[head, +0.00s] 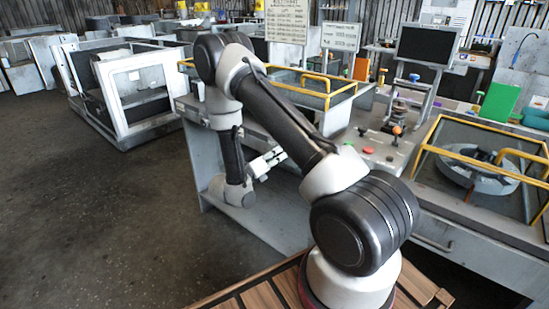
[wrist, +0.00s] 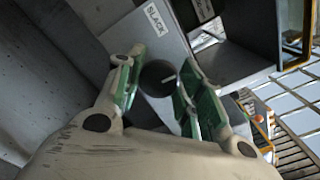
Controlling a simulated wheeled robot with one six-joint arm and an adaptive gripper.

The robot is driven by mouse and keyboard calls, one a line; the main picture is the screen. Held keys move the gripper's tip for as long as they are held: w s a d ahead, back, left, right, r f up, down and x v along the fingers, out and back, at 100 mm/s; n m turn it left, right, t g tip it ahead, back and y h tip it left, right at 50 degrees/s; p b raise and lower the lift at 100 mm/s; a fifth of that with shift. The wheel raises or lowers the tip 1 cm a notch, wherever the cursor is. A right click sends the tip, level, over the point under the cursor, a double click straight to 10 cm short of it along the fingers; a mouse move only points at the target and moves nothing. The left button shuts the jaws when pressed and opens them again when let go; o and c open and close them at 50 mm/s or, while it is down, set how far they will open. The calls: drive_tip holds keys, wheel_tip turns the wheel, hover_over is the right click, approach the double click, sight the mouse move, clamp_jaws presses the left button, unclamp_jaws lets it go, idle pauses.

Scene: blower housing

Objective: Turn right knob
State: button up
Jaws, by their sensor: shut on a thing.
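In the wrist view a dark round knob (wrist: 158,78) with a short white pointer line sits on a grey panel (wrist: 146,42). My gripper (wrist: 161,70) has one green-padded finger on each side of the knob and is shut on it. The pads hide parts of the knob's sides. In the head view my gripper (head: 267,162) is at the front of the grey console, low and left of its top. The knob cannot be made out there. Whether another knob is beside this one cannot be told.
A label reading "SLACK" (wrist: 156,18) is on the panel above the knob. The console top (head: 375,150) carries a red button and several small controls. Yellow rails (head: 320,88) edge the console. The floor at left (head: 110,220) is clear.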

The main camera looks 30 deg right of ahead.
drive_tip(key=o, duration=1)
drive_tip(key=v, duration=1.2)
